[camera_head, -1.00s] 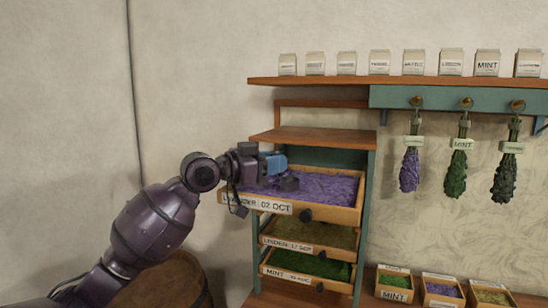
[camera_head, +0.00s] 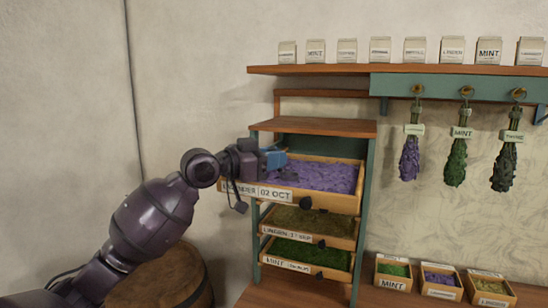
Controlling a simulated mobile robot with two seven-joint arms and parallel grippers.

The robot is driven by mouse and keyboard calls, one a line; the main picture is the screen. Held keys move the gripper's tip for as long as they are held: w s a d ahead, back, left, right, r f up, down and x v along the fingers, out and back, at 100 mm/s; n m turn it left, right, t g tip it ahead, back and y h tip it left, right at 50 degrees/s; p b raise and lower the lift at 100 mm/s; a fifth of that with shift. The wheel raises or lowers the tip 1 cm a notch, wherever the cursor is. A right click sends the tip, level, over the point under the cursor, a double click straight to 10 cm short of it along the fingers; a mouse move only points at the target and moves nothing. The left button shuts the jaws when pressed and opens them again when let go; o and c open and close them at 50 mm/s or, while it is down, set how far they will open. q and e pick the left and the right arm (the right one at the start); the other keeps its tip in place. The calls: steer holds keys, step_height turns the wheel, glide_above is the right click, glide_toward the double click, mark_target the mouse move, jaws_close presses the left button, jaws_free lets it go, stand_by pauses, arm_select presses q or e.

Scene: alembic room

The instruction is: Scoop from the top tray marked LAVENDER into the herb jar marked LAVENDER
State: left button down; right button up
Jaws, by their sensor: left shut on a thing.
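The top tray (camera_head: 344,203) is pulled out of the teal rack and full of purple lavender (camera_head: 318,178). Its front label ends in "02 OCT"; my gripper and wrist partly cover the name. My left gripper (camera_head: 275,160) is over the tray's left end, close above the lavender, its blue part showing. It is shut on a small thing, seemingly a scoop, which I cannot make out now. No herb jar marked LAVENDER can be made out. My right gripper is not in view.
Below are a linden tray (camera_head: 290,236) and a mint tray (camera_head: 290,266). A wooden top board (camera_head: 315,127) overhangs the lavender tray. Small labelled boxes (camera_head: 440,282) stand at lower right. Herb bunches (camera_head: 456,160) hang from hooks under a shelf of packets (camera_head: 415,50).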

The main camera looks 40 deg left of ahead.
arm_select(q)
steer(key=shift+d, duration=0.15)
steer(key=shift+w+d+p, duration=0.15)
steer(key=shift+d+p, duration=0.25)
steer(key=shift+d, duration=0.15)
steer(key=shift+w+d+p, duration=0.15)
steer(key=shift+d+p, duration=0.2)
steer(key=shift+d, duration=0.15)
steer(key=shift+r, duration=0.1)
steer(key=shift+r, duration=2.85)
